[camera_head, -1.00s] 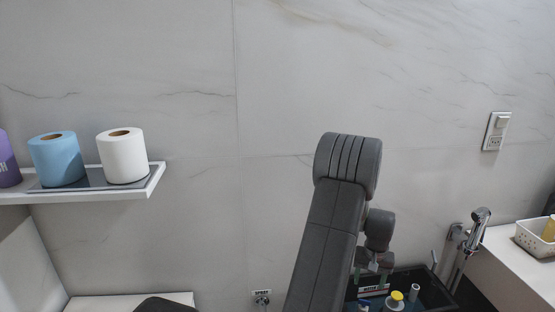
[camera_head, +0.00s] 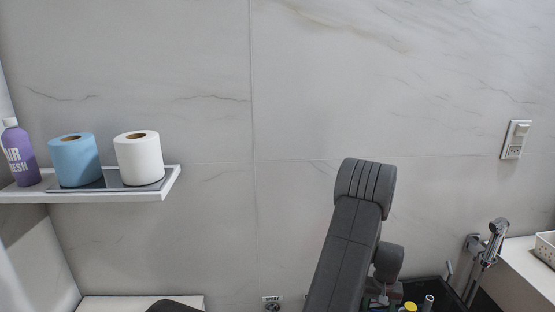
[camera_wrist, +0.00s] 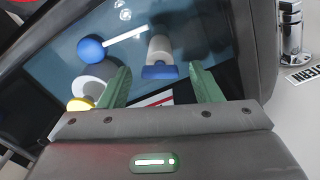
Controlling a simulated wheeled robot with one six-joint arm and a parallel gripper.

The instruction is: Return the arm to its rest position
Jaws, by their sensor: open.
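My arm (camera_head: 345,235) rises from the bottom edge of the head view, right of centre, with its bent joint in front of the marble wall. My gripper (camera_wrist: 161,84) shows in the wrist view as two green fingers spread apart, with nothing held between them. It is over a dark bin or basin (camera_wrist: 225,45). My gripper's fingers are not clearly visible in the head view.
The basin holds a blue ball with a white stick (camera_wrist: 91,48), a white roll with a blue end (camera_wrist: 160,50) and a yellow-and-white item (camera_wrist: 80,103). A sprayer (camera_head: 497,235) is right.

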